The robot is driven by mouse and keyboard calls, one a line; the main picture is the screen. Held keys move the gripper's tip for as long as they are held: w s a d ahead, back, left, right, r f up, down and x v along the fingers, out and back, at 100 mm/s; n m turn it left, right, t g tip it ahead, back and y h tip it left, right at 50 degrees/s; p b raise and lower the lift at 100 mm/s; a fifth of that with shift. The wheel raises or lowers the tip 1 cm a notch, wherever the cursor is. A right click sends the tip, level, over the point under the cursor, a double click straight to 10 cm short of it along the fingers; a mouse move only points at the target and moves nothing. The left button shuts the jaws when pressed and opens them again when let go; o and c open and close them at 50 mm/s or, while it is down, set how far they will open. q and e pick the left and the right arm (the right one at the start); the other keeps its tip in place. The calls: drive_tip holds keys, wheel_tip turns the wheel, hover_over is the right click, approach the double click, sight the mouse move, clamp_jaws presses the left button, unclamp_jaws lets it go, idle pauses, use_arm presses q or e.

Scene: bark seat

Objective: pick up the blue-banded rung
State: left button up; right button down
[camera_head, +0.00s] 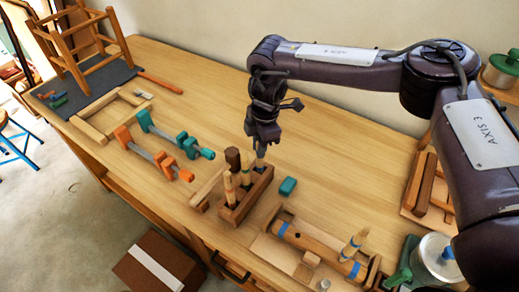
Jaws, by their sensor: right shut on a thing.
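A thick pale wooden rung with blue bands (318,248) lies in a wooden cradle at the lower middle, one band near each end. A smaller upright wooden piece with a blue band (355,243) stands by its right end. My right gripper (260,146) points down above the wooden tool block (240,208), to the upper left of the rung and apart from it. It is shut on what looks like the top of a slim upright tool (260,162) in the block; the fingers partly hide it. My left gripper is out of view.
Orange and teal clamps (165,150) lie left of the tool block. A wooden stool frame (85,45) stands on a dark mat at the back left. Jars and a wooden tray (425,195) are at right. The bench's back middle is clear.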

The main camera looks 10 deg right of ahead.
wheel_tip(320, 180, up, 7)
drive_tip(key=shift+f+b, duration=0.15)
drive_tip(key=shift+b, duration=1)
wheel_tip(320, 180, up, 20)
drive_tip(key=p, duration=0.9)
